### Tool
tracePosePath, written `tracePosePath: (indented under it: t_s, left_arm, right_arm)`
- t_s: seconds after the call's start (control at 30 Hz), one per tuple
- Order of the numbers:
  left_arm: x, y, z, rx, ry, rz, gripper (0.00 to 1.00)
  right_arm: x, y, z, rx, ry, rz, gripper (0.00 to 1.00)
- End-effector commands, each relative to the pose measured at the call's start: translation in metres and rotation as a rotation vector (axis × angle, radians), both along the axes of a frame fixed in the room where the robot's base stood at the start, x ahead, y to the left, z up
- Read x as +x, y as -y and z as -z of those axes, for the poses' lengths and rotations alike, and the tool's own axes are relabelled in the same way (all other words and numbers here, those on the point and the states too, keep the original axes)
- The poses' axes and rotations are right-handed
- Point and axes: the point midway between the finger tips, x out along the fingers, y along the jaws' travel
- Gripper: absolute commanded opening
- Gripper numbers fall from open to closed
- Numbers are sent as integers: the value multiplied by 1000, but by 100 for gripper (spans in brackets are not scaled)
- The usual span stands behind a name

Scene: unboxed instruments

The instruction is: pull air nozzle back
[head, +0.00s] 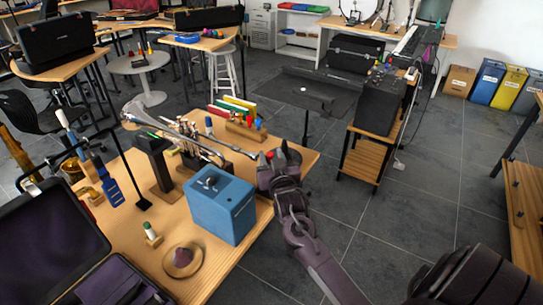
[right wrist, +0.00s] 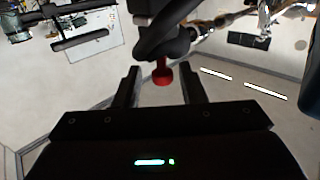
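A long silver horn (head: 185,135) lies across a black stand (head: 155,165) on the wooden table. Its narrow end points toward my right gripper (head: 272,158), which is at the table's right edge. In the right wrist view my right gripper (right wrist: 161,88) has its two fingers apart. A red knob (right wrist: 162,75) on a dark curved piece (right wrist: 163,38), perhaps the air nozzle, shows between the fingertips with gaps on both sides. I cannot tell its depth. A blue box (head: 225,210) with a dark fitting on top stands near the gripper. My left gripper is not in view.
An open dark case (head: 50,240) lies at the table's left front. A round wooden piece (head: 183,260) and a small bottle (head: 151,232) are near the front edge. Coloured folders (head: 235,107) stand behind.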

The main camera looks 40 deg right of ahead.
Motion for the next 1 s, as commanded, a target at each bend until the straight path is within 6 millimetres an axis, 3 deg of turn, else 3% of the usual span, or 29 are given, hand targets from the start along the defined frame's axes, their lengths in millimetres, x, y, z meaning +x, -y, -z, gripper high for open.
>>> tracePosePath:
  t_s: [0.2, 0.4, 1.0]
  left_arm:
    - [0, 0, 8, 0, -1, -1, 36]
    - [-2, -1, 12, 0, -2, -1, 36]
    - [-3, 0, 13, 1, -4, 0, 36]
  right_arm:
    - [-36, -14, 4, 3, -2, 1, 37]
    - [-60, -23, 2, 4, -2, 2, 37]
    - [-66, -25, 1, 3, -1, 3, 37]
